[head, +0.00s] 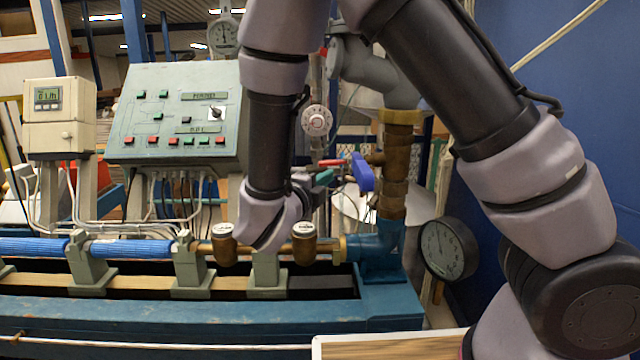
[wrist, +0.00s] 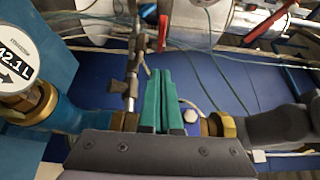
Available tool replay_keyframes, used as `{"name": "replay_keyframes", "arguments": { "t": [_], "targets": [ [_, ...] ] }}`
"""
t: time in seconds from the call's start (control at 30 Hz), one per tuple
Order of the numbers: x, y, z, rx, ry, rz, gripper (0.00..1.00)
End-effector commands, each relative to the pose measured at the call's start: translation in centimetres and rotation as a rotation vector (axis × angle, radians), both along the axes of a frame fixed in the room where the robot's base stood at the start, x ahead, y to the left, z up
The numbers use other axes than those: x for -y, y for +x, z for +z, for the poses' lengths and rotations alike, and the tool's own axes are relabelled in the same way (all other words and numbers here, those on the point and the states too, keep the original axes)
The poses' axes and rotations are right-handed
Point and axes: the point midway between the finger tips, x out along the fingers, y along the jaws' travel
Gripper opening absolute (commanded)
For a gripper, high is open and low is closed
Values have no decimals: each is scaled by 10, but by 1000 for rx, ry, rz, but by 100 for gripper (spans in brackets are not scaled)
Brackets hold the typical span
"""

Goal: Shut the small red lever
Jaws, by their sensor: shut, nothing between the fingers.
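My arm hides part of the pipework around the lever in the head view.
A larger red handle (wrist: 270,25) shows at upper right in the wrist view. Brass pipework (head: 393,185) and a round gauge (head: 448,249) stand right of the gripper. A control panel (head: 175,115) is at left. A pipe with round meters (head: 304,245) runs below.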

Motion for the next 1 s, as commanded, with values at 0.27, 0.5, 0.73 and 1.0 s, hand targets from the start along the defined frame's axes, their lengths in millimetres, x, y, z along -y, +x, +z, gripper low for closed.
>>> {"name": "replay_keyframes", "arguments": {
  "t": [0.27,0.5,0.73,1.0],
  "targets": [
    [14,49,0,2,2,-4,0],
    [7,69,0,1,2,-2,0],
    [7,70,0,1,2,-2,0],
    [-1,77,0,4,1,1,0]
  ]
}}
